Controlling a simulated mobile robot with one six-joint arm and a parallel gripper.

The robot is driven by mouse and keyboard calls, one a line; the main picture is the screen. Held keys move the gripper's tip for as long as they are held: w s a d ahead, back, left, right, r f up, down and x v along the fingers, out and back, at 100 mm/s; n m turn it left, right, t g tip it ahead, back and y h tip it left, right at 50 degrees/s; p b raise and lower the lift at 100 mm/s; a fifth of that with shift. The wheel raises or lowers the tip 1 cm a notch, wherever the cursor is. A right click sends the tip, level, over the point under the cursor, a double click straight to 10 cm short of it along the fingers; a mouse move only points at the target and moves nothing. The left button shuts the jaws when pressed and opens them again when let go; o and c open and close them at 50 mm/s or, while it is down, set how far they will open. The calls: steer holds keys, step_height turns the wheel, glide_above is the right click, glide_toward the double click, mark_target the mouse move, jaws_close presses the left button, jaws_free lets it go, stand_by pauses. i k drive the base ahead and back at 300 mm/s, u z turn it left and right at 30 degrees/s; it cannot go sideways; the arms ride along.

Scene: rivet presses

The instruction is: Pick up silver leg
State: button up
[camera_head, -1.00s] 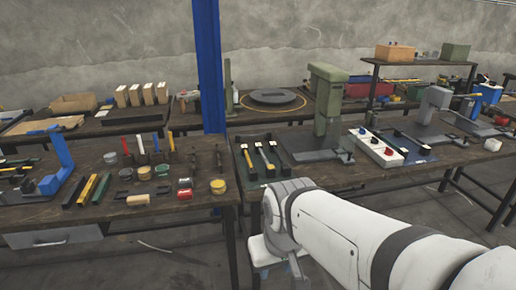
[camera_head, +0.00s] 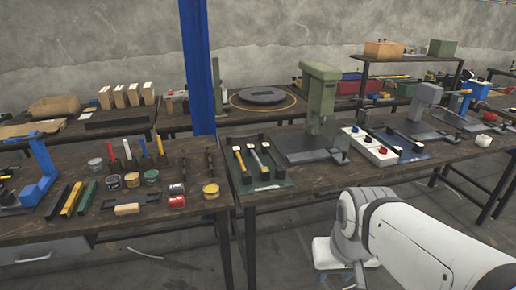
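The silver leg (camera_head: 257,161) is a slim grey bar with a dark end, lying on a dark green mat (camera_head: 268,186) at the left end of the right-hand bench. A yellow leg (camera_head: 240,162) lies to its left and a dark leg (camera_head: 271,155) to its right. My white arm enters at the lower right, and its bent joint is in front of the bench, right of and below the mat. I cannot make out my gripper's fingers, and nothing of mine touches the silver leg.
A green press (camera_head: 319,100) stands right of the mat, with a white button box (camera_head: 368,146) beyond. The left bench (camera_head: 150,226) carries tins, coloured bars and tools. A blue post (camera_head: 197,70) rises behind. Open floor lies in front of the benches.

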mark_target(264, 171)
steer(key=u, duration=0.05)
steer(key=i, duration=1.65)
steer(key=z, duration=0.05)
